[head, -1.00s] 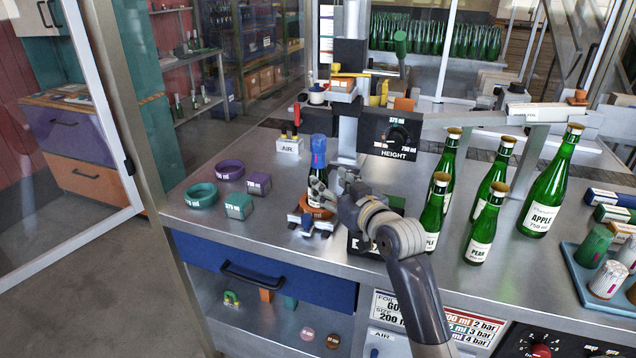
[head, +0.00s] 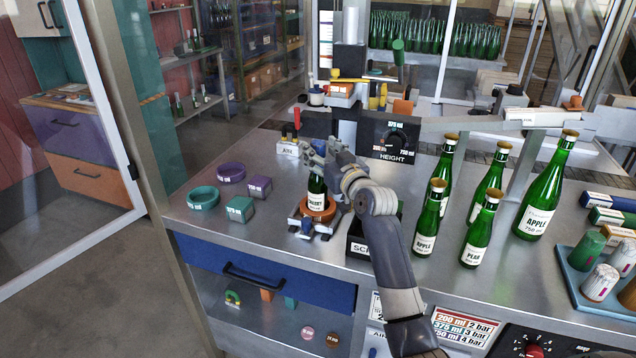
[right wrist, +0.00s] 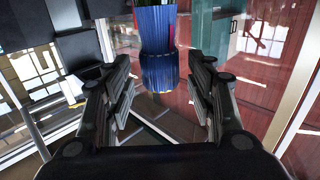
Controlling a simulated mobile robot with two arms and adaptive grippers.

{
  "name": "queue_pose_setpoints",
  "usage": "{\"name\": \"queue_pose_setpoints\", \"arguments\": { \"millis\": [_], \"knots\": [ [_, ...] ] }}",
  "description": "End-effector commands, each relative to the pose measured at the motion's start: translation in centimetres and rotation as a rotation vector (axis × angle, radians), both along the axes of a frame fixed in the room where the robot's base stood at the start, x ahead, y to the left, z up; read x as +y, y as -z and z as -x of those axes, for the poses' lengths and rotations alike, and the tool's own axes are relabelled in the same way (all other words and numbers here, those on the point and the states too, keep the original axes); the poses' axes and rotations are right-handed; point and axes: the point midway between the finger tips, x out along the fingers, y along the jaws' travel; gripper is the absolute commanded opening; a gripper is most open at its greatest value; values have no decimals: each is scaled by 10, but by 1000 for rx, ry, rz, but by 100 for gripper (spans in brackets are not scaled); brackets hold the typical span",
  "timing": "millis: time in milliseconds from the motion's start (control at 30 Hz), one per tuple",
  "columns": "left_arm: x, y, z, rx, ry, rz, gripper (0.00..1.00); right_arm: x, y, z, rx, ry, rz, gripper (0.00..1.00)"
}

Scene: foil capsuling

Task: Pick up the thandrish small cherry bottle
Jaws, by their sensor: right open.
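The small cherry bottle (head: 316,187) stands upright in an orange ring (head: 318,209) on a small metal fixture with blue parts on the bench. Its white label reads cherry. My right gripper (head: 316,154) is open at the height of the bottle's top and hides the neck in the head view. In the right wrist view, the blue foil capsule (right wrist: 160,55) on the top is ahead of and between the open fingers (right wrist: 164,92), with gaps on both sides. My left gripper is not in view.
Several green apple and pear bottles (head: 426,220) stand to the right. A black scrap box (head: 361,248) is just right of the fixture. Teal and purple rings (head: 203,197) and blocks lie left. The height unit (head: 390,141) stands behind.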

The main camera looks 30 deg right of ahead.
Motion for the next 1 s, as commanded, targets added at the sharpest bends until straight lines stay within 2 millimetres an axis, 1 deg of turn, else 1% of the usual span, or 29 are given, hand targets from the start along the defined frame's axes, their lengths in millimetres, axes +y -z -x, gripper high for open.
{"name": "queue_pose_setpoints", "arguments": {
  "millis": [33, 200, 500, 533, 567, 600, 667, 700, 733, 767, 1000],
  "knots": [
    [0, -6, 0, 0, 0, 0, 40, 0, -3, -7, 1, 0, -2, 51],
    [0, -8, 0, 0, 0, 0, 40, -1, -1, -21, 0, -1, 0, 51],
    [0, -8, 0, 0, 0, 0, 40, -1, 0, -24, 1, -1, 1, 51],
    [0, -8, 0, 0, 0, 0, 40, -1, 0, -24, 1, -1, 1, 46],
    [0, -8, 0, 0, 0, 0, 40, -1, 0, -24, 1, -1, 0, 40],
    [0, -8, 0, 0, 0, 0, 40, -1, 0, -24, 1, -1, 0, 31],
    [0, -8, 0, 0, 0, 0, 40, -1, 0, -24, 1, -1, 0, 17],
    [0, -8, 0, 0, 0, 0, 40, -2, 0, -24, 1, -1, 0, 8],
    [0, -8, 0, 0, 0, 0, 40, -2, 0, -24, 1, -1, 0, 1],
    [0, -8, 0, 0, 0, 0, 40, -2, 0, -24, 1, -1, 0, 0],
    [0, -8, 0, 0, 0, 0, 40, -2, -2, -24, -4, 0, 1, 0]
  ]
}}
